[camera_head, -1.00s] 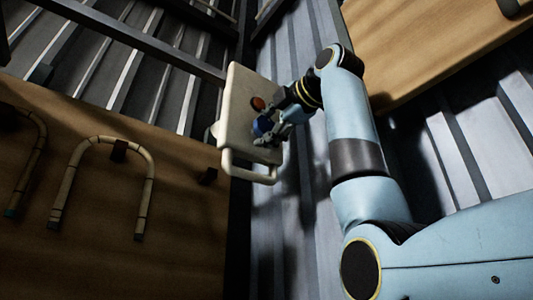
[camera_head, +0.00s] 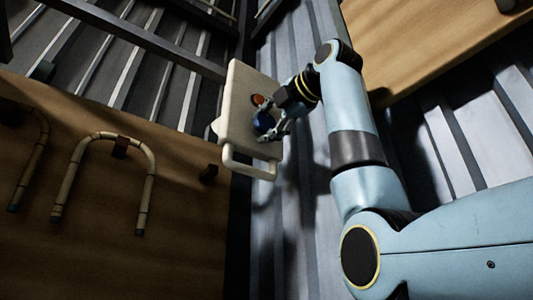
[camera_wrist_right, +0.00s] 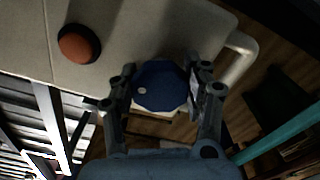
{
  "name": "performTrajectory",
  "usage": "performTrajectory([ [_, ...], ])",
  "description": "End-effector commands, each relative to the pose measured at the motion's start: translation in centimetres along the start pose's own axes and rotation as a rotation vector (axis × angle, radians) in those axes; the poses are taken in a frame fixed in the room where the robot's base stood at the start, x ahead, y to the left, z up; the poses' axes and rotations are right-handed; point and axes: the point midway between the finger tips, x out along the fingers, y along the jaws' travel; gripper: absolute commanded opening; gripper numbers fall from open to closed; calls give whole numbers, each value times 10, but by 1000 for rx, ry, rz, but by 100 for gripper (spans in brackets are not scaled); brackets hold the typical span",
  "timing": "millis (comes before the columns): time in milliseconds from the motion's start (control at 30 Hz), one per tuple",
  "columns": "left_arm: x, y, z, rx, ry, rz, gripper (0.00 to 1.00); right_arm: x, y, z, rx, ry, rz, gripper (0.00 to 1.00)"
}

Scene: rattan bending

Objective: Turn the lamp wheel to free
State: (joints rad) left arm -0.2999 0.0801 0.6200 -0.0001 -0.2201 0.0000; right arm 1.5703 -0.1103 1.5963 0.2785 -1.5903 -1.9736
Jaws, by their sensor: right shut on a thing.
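The lamp wheel is a dark blue knob (camera_wrist_right: 160,86) with a small pale dot left of its middle, on a cream panel (camera_wrist_right: 190,22). In the head view the blue knob (camera_head: 264,123) is partly hidden by my right gripper (camera_head: 271,130). In the right wrist view my right gripper (camera_wrist_right: 155,98) has one finger on each side of the knob and is shut on it. My left gripper is not in view.
An orange-red button (camera_wrist_right: 78,43) sits beside the knob on the panel. A cream handle bar (camera_head: 248,167) runs along the panel's lower edge. A wooden board (camera_head: 180,240) with bent rattan hoops (camera_head: 148,165) is at the left.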

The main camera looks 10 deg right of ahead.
Motion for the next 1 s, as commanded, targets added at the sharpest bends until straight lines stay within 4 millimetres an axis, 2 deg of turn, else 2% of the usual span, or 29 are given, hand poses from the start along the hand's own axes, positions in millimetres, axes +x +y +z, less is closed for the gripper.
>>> performTrajectory([
  [33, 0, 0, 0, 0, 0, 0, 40, 1, -2, -1, 0, 3, -4, 49],
  [200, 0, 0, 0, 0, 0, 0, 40, 1, -1, -1, 0, 2, -3, 71],
  [233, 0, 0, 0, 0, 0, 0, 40, 0, -1, -1, 0, 2, -3, 73],
  [567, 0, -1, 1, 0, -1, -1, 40, -4, 0, 0, 0, 0, -1, 73],
  [667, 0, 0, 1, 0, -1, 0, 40, -18, 0, 1, -1, -1, 1, 73],
  [1000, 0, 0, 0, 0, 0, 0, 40, -92, -1, 1, -1, -3, 0, 73],
])
